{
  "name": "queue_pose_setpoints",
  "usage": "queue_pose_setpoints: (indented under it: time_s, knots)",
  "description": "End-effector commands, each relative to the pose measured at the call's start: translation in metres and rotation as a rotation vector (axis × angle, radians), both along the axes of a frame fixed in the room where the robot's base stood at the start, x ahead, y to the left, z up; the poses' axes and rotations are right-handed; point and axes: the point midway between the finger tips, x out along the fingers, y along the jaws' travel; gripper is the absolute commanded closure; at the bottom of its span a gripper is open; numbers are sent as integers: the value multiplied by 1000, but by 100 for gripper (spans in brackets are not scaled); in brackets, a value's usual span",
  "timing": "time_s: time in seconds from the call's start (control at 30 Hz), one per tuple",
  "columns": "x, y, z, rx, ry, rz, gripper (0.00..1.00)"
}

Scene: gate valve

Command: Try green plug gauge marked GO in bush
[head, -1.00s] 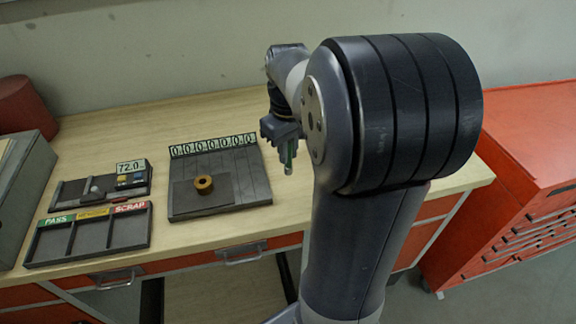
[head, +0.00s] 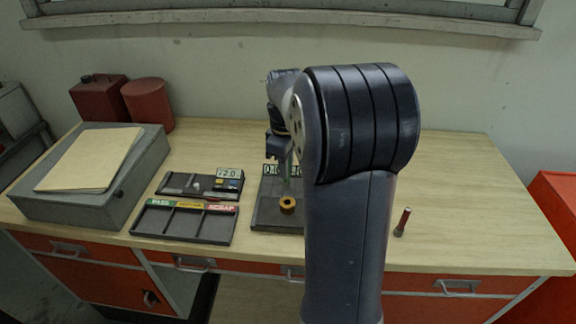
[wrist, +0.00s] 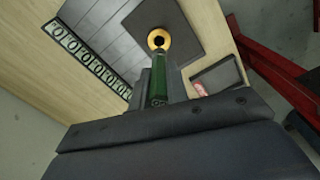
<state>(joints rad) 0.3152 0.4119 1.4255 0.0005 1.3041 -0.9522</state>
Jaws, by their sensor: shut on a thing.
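My gripper (wrist: 158,90) is shut on the green plug gauge (wrist: 159,84), whose green handle lies between the fingers in the wrist view. In the head view, my gripper (head: 284,158) hangs above the rear of the dark plate, partly hidden by my arm. The brass bush (head: 288,204) sits on a dark square pad on that plate. In the wrist view the bush (wrist: 158,39) shows just beyond the gauge's end, with its dark hole visible. The gauge appears apart from the bush; its exact height is hard to tell.
A three-compartment tray (head: 183,223) and a small block with a display (head: 201,184) lie left of the plate. A grey box (head: 92,173) is further left.

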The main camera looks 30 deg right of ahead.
Motion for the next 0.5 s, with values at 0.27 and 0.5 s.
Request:
queue_pose_setpoints:
  time_s: [0.27,0.5]
  knots:
    - [0,0,-20,0,0,-1,100]
    - [0,0,-43,0,0,-2,100]
